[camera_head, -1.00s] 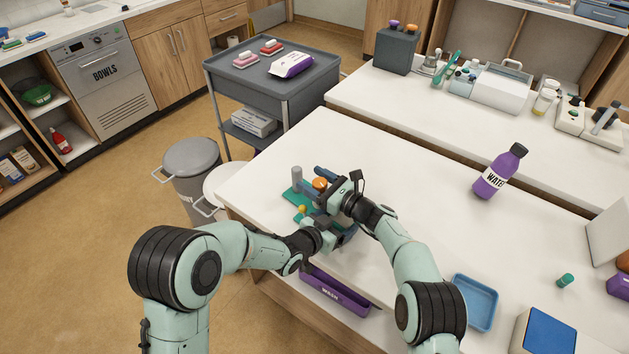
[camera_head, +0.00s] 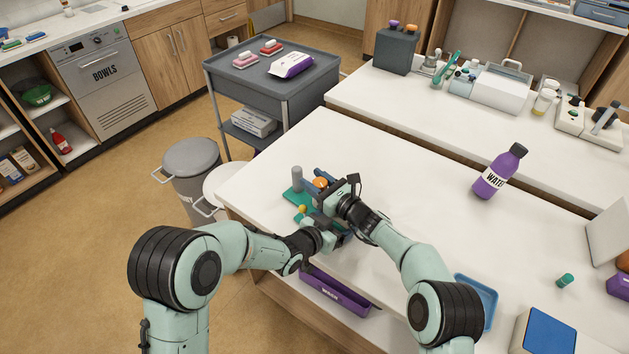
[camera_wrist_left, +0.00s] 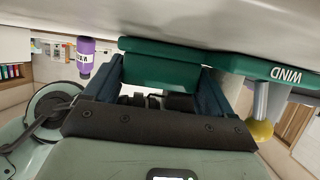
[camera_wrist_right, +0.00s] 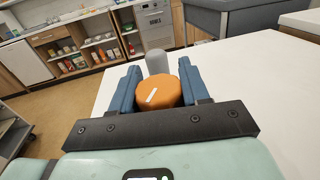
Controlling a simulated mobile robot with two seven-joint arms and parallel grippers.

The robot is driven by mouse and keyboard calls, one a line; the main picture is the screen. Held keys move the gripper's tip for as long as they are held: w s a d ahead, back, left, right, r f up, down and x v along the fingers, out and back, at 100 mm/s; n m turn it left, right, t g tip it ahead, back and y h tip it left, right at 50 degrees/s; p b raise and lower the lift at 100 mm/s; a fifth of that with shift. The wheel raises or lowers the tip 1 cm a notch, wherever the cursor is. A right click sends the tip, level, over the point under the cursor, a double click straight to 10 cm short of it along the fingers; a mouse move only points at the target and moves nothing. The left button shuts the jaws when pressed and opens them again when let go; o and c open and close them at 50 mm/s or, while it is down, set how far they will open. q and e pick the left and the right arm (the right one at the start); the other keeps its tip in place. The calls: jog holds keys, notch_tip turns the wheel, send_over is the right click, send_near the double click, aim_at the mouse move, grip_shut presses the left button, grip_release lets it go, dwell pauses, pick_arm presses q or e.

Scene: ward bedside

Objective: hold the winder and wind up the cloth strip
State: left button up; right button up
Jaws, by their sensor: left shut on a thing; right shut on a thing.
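The winder's green base (camera_head: 292,197), marked WIND in the left wrist view (camera_wrist_left: 285,74), is on the white table near its left corner. A grey cylinder (camera_head: 297,180) stands upright on it; the wrist view also shows a yellow ball (camera_wrist_left: 261,130) on the winder. My left gripper (camera_head: 326,226) is shut on a green block (camera_wrist_left: 160,68) of the winder, low at the near side. My right gripper (camera_head: 322,181) is shut on the orange knob (camera_wrist_right: 158,92), with a blue finger on each side. I cannot make out the cloth strip; the grippers hide part of the winder.
A purple water bottle (camera_head: 499,172) and a blue tray (camera_head: 480,300) are to the right. Bins (camera_head: 190,165) stand left of the table. The table's middle is clear.

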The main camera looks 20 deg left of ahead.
jog(key=shift+r, duration=0.15)
jog(key=o, duration=1)
notch_tip(320, 180, up, 10)
